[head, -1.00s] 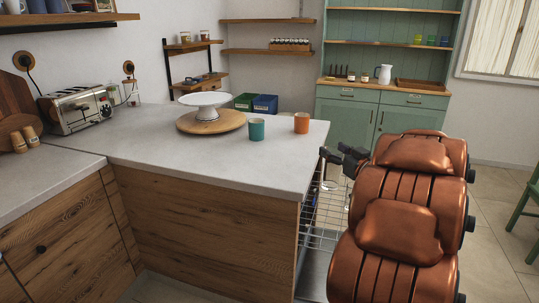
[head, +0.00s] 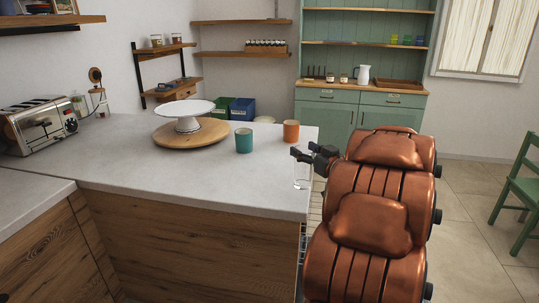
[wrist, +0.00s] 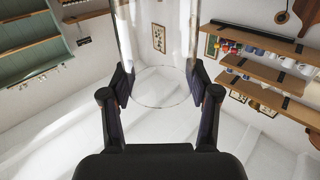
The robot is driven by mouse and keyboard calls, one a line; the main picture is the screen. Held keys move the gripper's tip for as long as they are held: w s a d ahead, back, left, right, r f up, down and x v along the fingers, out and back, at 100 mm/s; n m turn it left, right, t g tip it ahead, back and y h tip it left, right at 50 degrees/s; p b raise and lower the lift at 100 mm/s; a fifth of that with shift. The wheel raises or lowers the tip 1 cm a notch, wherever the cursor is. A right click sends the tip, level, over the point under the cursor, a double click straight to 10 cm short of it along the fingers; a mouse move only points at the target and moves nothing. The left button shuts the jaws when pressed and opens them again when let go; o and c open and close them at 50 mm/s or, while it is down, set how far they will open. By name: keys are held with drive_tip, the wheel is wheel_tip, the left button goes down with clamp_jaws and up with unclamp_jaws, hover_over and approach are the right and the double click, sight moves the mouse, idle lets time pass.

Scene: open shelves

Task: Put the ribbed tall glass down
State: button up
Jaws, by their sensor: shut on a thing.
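The ribbed tall glass (head: 302,178) is clear and hard to make out in the head view, upright near the right edge of the pale counter (head: 215,187). My gripper (head: 301,155) is shut on it from the right, near its upper part. I cannot tell whether its base touches the counter. In the wrist view the glass (wrist: 160,103) shows as a faint round outline and clear walls between the two fingers of my gripper (wrist: 160,84). Its ribs do not show clearly.
A teal cup (head: 244,141) and an orange cup (head: 291,131) stand behind the glass. A white cake stand (head: 186,108) is on a round wooden board (head: 165,141), and a toaster (head: 38,127) is far left. The front middle of the counter is bare.

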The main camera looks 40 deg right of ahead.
sight(301, 168)
drive_tip(key=w+f+p, duration=0.1)
drive_tip(key=w+f, duration=0.3)
drive_tip(key=w, duration=0.8)
drive_tip(key=shift+f, duration=0.25)
drive_tip(key=shift+w+f, duration=0.1)
drive_tip(key=shift+f, duration=0.15)
drive_tip(key=o, duration=0.9)
drive_tip(key=shift+r, duration=0.1)
drive_tip(key=s, duration=0.4)
drive_tip(key=s+a, duration=0.1)
drive_tip(key=s, duration=0.3)
drive_tip(key=s+a+b, duration=0.1)
drive_tip(key=s, duration=0.2)
drive_tip(key=shift+s+a, duration=0.15)
drive_tip(key=shift+s, duration=0.25)
drive_tip(key=shift+r, duration=0.1)
